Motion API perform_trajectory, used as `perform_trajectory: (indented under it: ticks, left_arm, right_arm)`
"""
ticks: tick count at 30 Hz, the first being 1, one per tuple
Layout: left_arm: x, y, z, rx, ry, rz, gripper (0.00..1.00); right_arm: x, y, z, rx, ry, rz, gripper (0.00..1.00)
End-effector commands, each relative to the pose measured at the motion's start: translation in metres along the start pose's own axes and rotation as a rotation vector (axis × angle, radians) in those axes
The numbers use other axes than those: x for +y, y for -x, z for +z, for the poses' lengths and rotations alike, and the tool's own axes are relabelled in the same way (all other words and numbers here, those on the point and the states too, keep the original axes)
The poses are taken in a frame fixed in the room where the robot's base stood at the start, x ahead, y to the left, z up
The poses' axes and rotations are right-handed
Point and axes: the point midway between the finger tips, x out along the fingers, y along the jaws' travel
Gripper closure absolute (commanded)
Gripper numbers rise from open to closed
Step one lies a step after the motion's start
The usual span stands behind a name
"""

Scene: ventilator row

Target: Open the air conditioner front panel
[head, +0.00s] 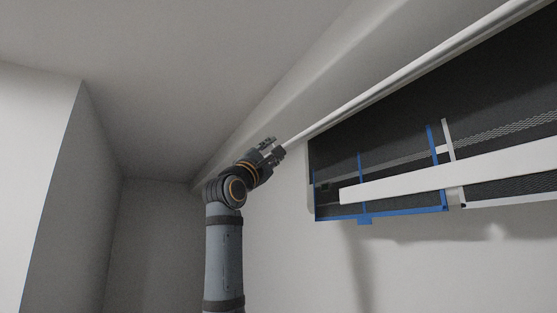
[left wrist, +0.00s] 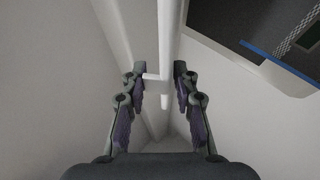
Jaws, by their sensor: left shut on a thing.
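The air conditioner front panel (head: 400,68) is a long white piece, raised above the dark inside of the unit (head: 385,135) and seen nearly edge-on in the head view. It slants from the middle up to the top right. My left gripper (head: 274,150) is at the panel's lower-left end and is shut on its edge. In the left wrist view the fingers (left wrist: 160,72) stand on either side of the panel's white edge (left wrist: 168,40). The inside of the unit, dark mesh with blue frame strips, is exposed. My right gripper is in neither view.
A white bar (head: 460,170) runs across the open unit, above a blue lower frame edge (head: 390,214). A wall corner (head: 80,82) stands at the left. The wall (head: 285,260) below the unit is bare, and the ceiling is close above.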

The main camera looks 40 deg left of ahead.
Motion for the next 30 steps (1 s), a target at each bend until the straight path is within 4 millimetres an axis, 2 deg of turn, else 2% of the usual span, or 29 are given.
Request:
perform_trajectory:
  ticks: [1, 7, 8, 11, 26, 30]
  left_arm:
    - [0.009, 0.001, 0.002, -0.005, 0.004, 0.018, 1.0]
    - [0.009, 0.001, 0.002, -0.005, 0.004, 0.019, 1.0]
    - [0.009, 0.001, 0.002, -0.005, 0.004, 0.019, 0.68]
    - [0.008, 0.001, 0.002, -0.005, 0.003, 0.017, 0.55]
    - [0.004, 0.001, 0.001, -0.003, 0.002, 0.008, 0.55]
    - [0.004, 0.013, -0.001, -0.001, -0.001, 0.01, 0.55]
  right_arm:
    - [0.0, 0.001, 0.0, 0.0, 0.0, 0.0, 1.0]
    - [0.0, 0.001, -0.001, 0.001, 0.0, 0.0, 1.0]
    - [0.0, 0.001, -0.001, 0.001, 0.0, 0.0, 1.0]
    - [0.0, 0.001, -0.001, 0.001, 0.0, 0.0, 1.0]
    - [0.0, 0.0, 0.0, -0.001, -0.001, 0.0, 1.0]
    - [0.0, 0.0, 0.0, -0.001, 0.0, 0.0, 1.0]
